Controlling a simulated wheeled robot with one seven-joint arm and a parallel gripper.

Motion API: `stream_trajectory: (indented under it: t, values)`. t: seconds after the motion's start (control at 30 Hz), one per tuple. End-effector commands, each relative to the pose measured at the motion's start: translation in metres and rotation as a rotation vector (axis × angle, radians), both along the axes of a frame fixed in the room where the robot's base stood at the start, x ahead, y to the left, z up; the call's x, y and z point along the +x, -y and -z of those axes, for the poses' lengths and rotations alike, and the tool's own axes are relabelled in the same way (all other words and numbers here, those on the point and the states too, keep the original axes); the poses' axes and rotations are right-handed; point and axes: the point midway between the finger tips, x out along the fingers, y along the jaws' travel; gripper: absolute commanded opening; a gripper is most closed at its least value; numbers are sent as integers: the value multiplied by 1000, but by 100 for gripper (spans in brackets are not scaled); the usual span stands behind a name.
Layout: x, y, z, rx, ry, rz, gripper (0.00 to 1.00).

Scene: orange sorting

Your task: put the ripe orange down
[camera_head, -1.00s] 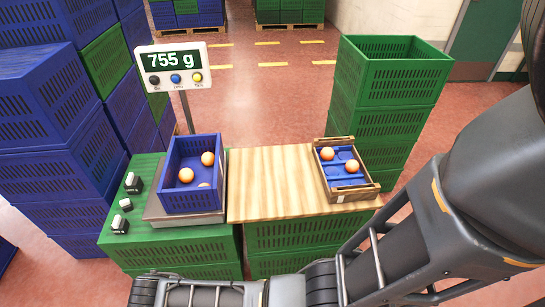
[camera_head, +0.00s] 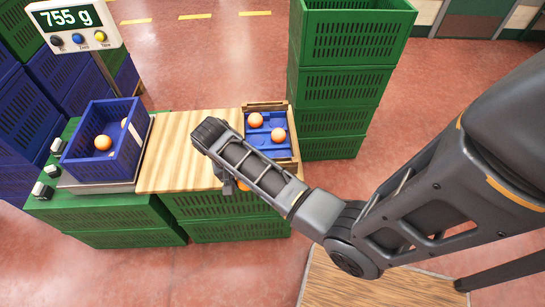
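An orange (camera_head: 243,186) shows partly below my forearm, at the front edge of the wooden board. My gripper (camera_head: 229,184) is a dark piece beside it, mostly hidden by the arm; it appears shut on this orange, held off the surface. The blue crate (camera_head: 131,159) stands on the scale at left with an orange (camera_head: 103,142) in it and another partly hidden by its wall. The small wooden crate with a blue insert (camera_head: 266,138) holds two oranges (camera_head: 255,120) at the right of the board. The orange's ripeness cannot be told.
The scale display (camera_head: 66,18) reads 755 g. Another wooden surface (camera_head: 335,285) lies below my arm.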

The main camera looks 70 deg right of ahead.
Motion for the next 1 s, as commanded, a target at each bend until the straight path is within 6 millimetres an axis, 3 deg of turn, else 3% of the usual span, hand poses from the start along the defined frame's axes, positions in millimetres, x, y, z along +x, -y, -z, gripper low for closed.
stream_trajectory:
  t: [0.03,0.13,0.3,0.4,0.57,1.0]
  values:
    - [-19,19,-8,0,0,116,27]
    - [-55,47,-25,-2,-6,316,27]
    - [-98,72,-43,-5,-17,541,27]
    - [-110,78,-48,-5,-22,601,27]
    - [-106,94,-37,-6,-23,626,27]
    - [-61,164,9,-6,-23,622,27]
